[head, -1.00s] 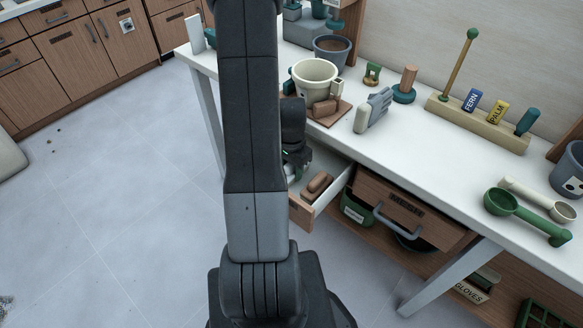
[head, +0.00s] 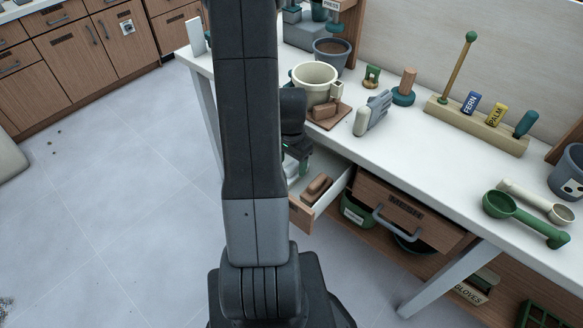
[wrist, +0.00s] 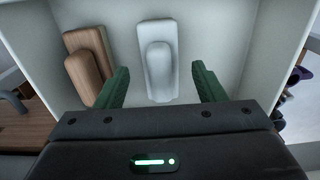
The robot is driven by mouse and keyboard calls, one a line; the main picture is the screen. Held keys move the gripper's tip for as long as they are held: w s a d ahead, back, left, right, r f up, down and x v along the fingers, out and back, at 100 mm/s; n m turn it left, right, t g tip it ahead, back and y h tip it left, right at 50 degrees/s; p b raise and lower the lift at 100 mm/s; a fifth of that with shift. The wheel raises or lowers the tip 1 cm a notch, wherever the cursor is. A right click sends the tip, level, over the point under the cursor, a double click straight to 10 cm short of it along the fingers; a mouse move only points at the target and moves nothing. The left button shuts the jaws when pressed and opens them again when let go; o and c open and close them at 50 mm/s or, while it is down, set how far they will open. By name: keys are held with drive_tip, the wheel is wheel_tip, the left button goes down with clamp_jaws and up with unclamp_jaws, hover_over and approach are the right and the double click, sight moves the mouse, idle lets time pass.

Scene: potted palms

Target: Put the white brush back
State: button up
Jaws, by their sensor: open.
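The white brush (wrist: 159,72) lies in the open drawer (wrist: 215,35), beside a brown wooden brush (wrist: 88,62). My gripper (wrist: 158,88) is open in the wrist view, its two green fingers apart to the left and right of the white brush. Neither finger visibly touches it; the height between them is hard to judge. In the head view my gripper (head: 299,166) is at the drawer (head: 327,207), mostly behind my arm. The brown brush (head: 317,187) shows there, while my arm hides most of the drawer's left part.
The white bench (head: 420,155) stands above the drawer. A closed drawer (head: 410,208) is to the right.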

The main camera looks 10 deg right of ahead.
sight(291, 165)
wheel_tip(291, 165, up, 8)
drive_tip(key=shift+r+p, duration=0.15)
drive_tip(key=shift+p, duration=0.35)
